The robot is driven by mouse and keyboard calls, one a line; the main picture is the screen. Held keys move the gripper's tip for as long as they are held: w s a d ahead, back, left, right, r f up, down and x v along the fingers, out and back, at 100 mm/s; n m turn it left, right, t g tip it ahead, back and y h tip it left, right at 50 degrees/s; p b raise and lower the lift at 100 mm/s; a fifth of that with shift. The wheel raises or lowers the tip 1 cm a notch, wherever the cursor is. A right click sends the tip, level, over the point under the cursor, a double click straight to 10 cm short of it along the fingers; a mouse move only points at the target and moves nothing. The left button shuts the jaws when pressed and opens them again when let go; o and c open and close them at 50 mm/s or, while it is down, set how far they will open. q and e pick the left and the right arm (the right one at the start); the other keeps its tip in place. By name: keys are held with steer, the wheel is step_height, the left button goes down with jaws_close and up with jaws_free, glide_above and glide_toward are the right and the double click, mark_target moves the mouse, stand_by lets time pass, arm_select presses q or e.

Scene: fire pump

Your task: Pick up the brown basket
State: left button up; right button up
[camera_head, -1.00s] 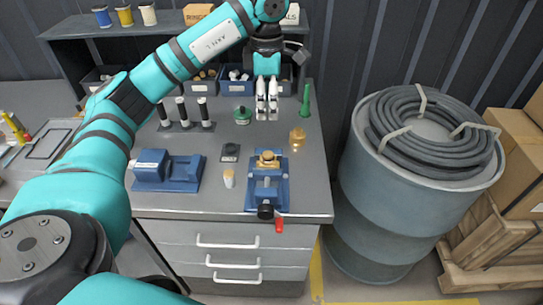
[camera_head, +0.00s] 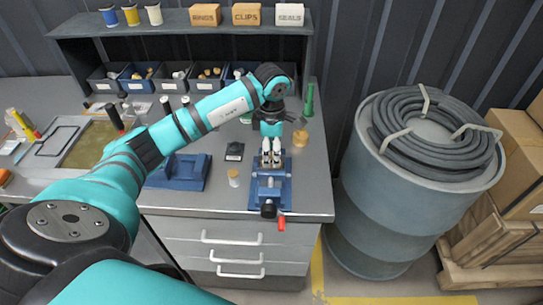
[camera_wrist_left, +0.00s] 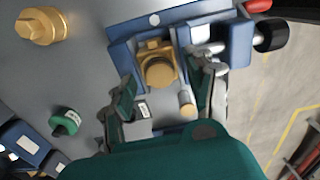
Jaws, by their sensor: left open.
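I cannot pick out a brown basket for certain in either view. A brass block with a round face (camera_wrist_left: 158,70) sits in a blue vise (camera_wrist_left: 238,42) in the left wrist view. The vise also shows in the head view (camera_head: 270,200) near the bench's front edge. My left gripper (camera_head: 271,162) is open above the vise. In the left wrist view its fingers (camera_wrist_left: 163,88) stand on either side of the brass block, and I cannot tell whether they touch it. My right gripper is not in view.
Another brass fitting (camera_head: 300,138) stands behind the vise, on the right. A small tan-topped cylinder (camera_head: 233,178) and a dark square pad (camera_head: 235,151) lie left of it. Small bins (camera_head: 145,82) line the back. A hose coil (camera_head: 430,130) lies on a drum (camera_head: 385,215) to the right.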

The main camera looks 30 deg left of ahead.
arm_select(q)
steer(key=shift+f, duration=0.3)
steer(key=c, duration=1)
steer(key=shift+r, duration=0.1)
